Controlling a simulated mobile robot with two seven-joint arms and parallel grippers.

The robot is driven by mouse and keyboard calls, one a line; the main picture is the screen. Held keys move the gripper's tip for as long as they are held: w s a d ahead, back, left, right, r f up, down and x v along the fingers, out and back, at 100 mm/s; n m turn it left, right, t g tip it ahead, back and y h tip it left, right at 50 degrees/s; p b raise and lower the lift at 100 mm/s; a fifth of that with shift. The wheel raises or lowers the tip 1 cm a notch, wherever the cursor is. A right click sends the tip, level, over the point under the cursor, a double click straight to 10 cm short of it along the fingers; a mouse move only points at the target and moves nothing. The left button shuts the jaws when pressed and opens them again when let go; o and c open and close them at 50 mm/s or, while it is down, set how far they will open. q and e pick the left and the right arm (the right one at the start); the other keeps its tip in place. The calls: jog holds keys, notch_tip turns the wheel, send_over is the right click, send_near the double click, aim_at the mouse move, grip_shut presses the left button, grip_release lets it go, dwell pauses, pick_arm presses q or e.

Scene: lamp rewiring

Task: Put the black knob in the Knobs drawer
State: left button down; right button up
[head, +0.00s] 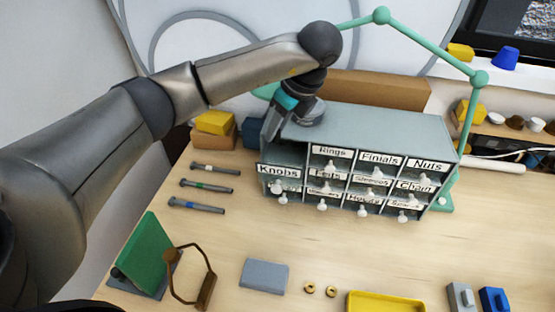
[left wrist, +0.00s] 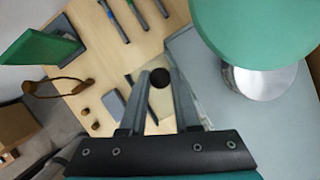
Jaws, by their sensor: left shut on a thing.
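The black knob (left wrist: 160,77) is between the fingertips of my left gripper (left wrist: 162,80) in the left wrist view. The gripper is shut on it. In the head view my left gripper (head: 272,128) points down above the left end of the grey drawer cabinet (head: 380,125), and the knob cannot be made out there. The Knobs drawer (head: 279,171), top left in the cabinet, stands pulled out ahead of its neighbours. Its inside is mostly hidden in the head view. My right gripper is not in view.
Screwdriver-like tools (head: 205,186) lie left of the cabinet. A green board (head: 146,252), a brown frame (head: 207,290), a grey block (head: 264,276), small brass rings (head: 310,287) and a yellow tray (head: 385,302) lie in front. A teal lamp arm (head: 430,47) reaches over the cabinet.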

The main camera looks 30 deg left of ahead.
pick_arm(q)
notch_tip(320, 180, down, 9)
jog(key=shift+f+p, duration=0.1)
jog(key=shift+p, duration=0.55)
jog(key=shift+f, duration=0.1)
jog(key=c, duration=0.9)
grip_release()
jog(key=v, duration=1.2)
